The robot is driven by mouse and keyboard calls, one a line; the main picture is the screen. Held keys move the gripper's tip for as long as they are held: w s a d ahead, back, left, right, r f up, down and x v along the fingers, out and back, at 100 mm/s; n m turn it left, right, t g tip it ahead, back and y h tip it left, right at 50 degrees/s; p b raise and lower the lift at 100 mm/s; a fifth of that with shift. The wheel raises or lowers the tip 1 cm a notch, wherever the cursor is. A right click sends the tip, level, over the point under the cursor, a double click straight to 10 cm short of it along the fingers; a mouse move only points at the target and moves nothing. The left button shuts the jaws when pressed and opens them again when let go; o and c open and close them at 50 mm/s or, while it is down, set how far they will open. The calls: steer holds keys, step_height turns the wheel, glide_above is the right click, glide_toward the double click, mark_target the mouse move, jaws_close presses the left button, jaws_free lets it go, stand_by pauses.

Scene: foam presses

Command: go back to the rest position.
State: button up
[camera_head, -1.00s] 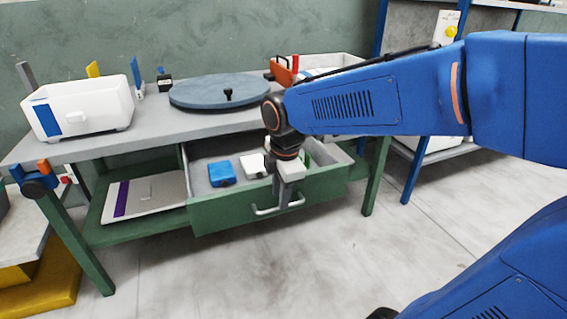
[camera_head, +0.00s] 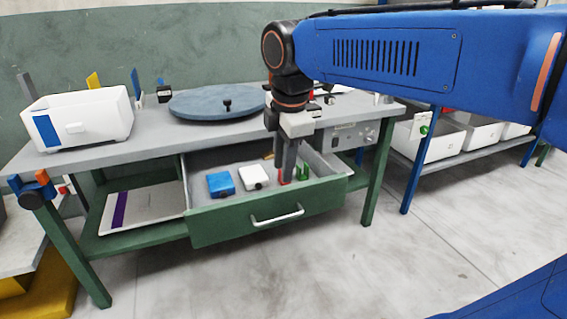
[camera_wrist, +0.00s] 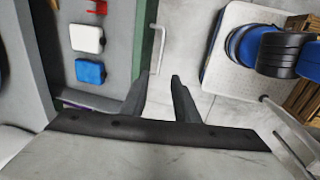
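My gripper (camera_head: 284,172) hangs with its fingers down over the front part of the open drawer (camera_head: 222,228). In the wrist view my gripper (camera_wrist: 161,77) has its two fingers apart, with nothing between them but the floor behind. The green drawer is pulled out under the grey workbench (camera_head: 150,140). Its metal handle (camera_head: 277,215) is free of the gripper, and it also shows in the wrist view (camera_wrist: 156,50).
In the drawer lie a blue block (camera_head: 220,184), a white block (camera_head: 253,178), and red and green items. On the bench stand a white bin (camera_head: 95,113) and a round grey-blue disc (camera_head: 215,98). Open floor (camera_head: 330,265) lies in front; shelving stands right.

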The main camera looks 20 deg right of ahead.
stand_by(0.4)
steer(key=s+d+f+m+t, duration=0.1)
steer(key=s+d+f+m, duration=0.2)
steer(key=s+f+m, duration=0.3)
steer(key=s+d+f+m+t, duration=0.1)
steer(key=s+d+f+m, duration=0.3)
steer(key=m, duration=0.8)
step_height(320, 180, down, 4)
steer(key=s, duration=0.2)
steer(key=shift+s+t, duration=0.3)
steer(key=shift+s, duration=0.1)
